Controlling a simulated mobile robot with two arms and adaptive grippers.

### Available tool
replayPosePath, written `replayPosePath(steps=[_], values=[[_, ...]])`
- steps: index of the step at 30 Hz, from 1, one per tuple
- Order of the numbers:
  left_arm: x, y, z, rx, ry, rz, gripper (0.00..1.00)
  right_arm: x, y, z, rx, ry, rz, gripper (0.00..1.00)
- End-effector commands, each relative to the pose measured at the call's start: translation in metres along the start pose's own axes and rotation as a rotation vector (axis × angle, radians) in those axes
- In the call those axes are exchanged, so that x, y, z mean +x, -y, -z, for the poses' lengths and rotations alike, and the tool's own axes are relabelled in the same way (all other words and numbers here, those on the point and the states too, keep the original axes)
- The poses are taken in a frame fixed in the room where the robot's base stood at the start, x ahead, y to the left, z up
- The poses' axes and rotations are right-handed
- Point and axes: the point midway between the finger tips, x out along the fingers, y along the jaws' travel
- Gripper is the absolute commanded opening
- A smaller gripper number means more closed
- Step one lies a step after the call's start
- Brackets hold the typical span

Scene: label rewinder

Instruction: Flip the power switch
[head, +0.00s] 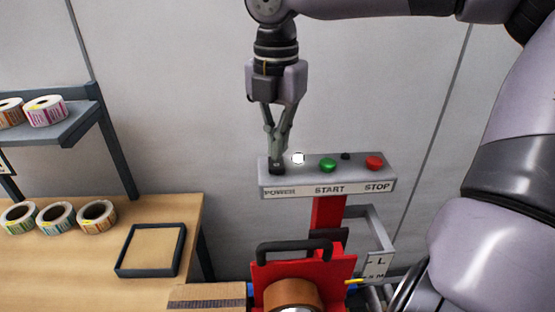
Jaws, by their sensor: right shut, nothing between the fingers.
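The grey control panel (312,185) stands on a red post in the middle of the head view, labelled POWER, START and STOP along its front. My right gripper (277,165) points down at the left end of the panel, over the POWER label. It is shut and empty, with its fingertips at the black power switch (277,170). The fingers partly hide the switch, so I cannot tell its position or whether they touch it. A white round lamp (298,158), a green START button (328,165) and a red STOP button (374,162) sit to the right. My left gripper is not in view.
A small black knob (345,156) sits between the green and red buttons. Below is the red machine part with a black handle (293,250) and a brown roll (291,291). A wooden table (80,270) with label rolls and a black frame (151,250) stands left.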

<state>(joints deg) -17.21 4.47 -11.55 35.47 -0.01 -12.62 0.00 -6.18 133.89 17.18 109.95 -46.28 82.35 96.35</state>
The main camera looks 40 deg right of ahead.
Motion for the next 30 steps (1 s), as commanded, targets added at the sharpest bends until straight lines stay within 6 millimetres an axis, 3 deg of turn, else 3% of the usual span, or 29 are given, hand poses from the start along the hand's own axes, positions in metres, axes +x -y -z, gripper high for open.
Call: replayPosePath(steps=[30], values=[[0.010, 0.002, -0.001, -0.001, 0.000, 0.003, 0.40, 0.010, 0.000, 0.000, 0.000, 0.000, 0.000, 0.00]])
